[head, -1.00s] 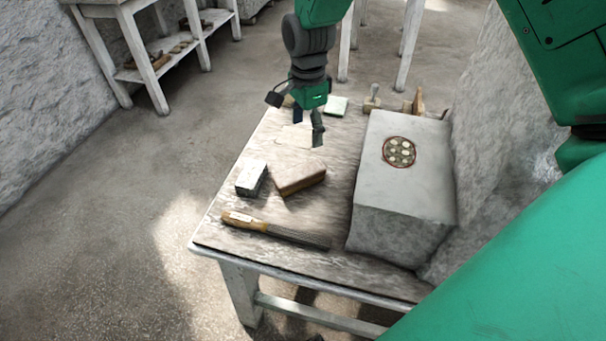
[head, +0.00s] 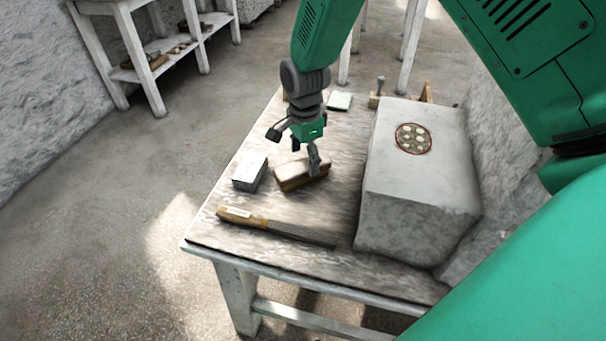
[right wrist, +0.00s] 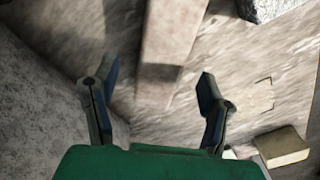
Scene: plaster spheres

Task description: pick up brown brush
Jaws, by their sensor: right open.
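The brown brush (head: 292,181), a block-shaped piece with a brown top, lies on the worktable left of the big plaster block. My right gripper (head: 305,158) points down over it, its fingers overlapping the brush's far edge in the head view. In the right wrist view the brush (right wrist: 170,45) runs down from the top edge, its near end ahead of and between the two spread fingers of the gripper (right wrist: 156,95). The gripper is open and holds nothing. Contact with the brush cannot be told. My left gripper is not in view.
A grey-white block (head: 249,173) lies close left of the brush. A wood-handled rasp (head: 275,227) lies along the table's front. The large plaster block (head: 410,190) stands close on the right. A small pale green block (head: 340,101) lies at the back.

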